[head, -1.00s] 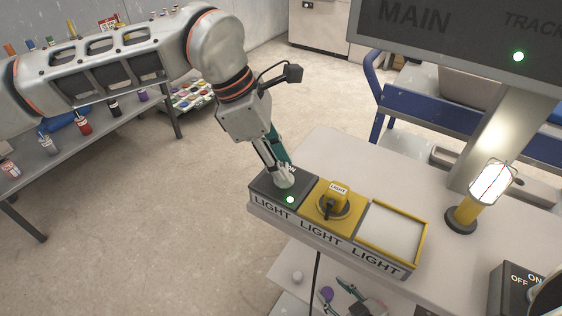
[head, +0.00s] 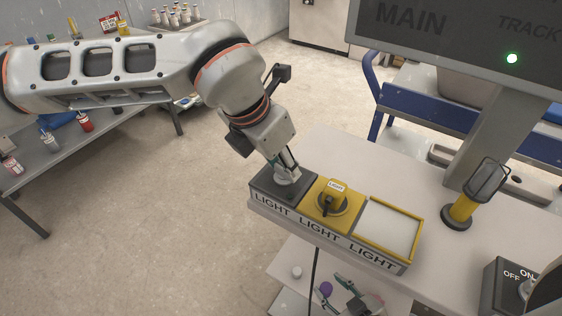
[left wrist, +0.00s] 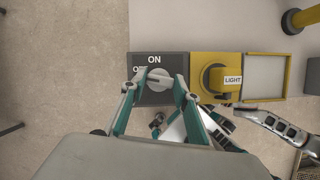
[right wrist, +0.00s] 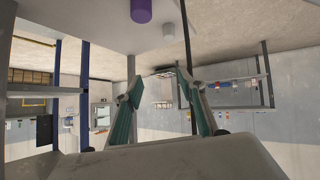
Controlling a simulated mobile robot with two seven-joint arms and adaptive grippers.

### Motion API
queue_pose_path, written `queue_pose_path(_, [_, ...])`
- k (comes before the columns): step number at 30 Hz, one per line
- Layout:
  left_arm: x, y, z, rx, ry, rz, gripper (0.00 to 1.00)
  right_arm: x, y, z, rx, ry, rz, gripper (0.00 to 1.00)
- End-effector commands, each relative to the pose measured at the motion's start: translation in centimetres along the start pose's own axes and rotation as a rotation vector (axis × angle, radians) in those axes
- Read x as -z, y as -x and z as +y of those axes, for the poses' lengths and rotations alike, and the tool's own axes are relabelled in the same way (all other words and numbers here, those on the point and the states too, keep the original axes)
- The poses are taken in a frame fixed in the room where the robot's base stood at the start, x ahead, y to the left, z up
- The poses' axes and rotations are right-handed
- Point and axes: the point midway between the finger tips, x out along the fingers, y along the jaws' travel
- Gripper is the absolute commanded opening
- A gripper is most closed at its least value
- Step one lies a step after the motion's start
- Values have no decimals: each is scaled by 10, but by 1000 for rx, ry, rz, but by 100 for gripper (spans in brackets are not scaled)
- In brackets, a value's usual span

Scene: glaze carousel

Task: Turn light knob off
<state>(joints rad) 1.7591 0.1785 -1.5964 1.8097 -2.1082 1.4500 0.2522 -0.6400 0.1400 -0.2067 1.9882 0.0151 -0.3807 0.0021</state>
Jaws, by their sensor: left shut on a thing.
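The light knob (left wrist: 158,80) is a round grey dial on the dark left panel (left wrist: 143,97) of the switch box. The panel shows ON and a partly hidden OFF in the left wrist view. My left gripper (head: 287,172) comes down on the knob, its fingers on either side of it and shut on it. The dial's bar lies nearly crosswise, towards the OFF side. The caged lamp (head: 487,182) on its yellow stand (head: 462,210) is dark. My right gripper (head: 347,296) is low, below the tabletop, with its fingers apart and empty in the right wrist view (right wrist: 165,95).
Beside the knob are a yellow rotary switch (head: 333,197) and a yellow-framed white panel (head: 391,228). Another OFF/ON box (head: 504,284) stands at the lower right.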

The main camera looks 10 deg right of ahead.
Motion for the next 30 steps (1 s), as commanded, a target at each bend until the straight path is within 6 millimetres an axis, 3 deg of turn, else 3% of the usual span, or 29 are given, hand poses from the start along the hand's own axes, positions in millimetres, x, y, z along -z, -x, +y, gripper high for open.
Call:
queue_pose_path(12, [-1,0,-2,-76,184,-1,9,8,-4,6,-11,8,17,40])
queue_pose_path(29, [0,0,-1,-88,215,0,9,2,-2,4,-7,7,8,40])
queue_pose_path(30, [0,0,-1,-88,215,0,35,1,-2,3,-6,7,6,40])
